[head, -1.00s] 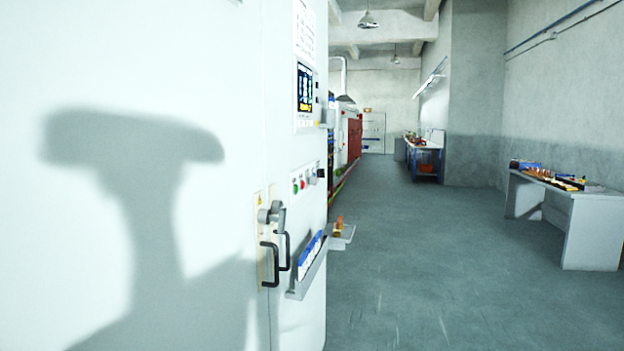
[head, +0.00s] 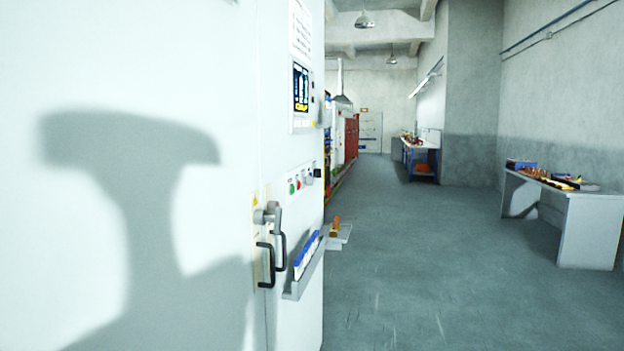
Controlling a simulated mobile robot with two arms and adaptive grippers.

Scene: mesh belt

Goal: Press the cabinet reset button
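A tall white cabinet (head: 285,325) fills the left side of the head view, seen at a steep angle. Its right-hand face carries a small row of buttons (head: 300,184), among them a green one (head: 292,188) and a red one (head: 298,184). Their labels are too small to read, so I cannot tell which is the reset button. Above them is a lit display panel (head: 301,88). Below them are a grey latch (head: 270,213) and black handles (head: 265,265). Neither of my grippers is in view.
A holder with blue-and-white items (head: 306,255) juts from the cabinet, with a small grey shelf (head: 338,237) beyond it. A table with assorted items (head: 590,225) stands at the right. A blue-framed bench (head: 420,158) stands farther back. The floor (head: 430,260) between is clear.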

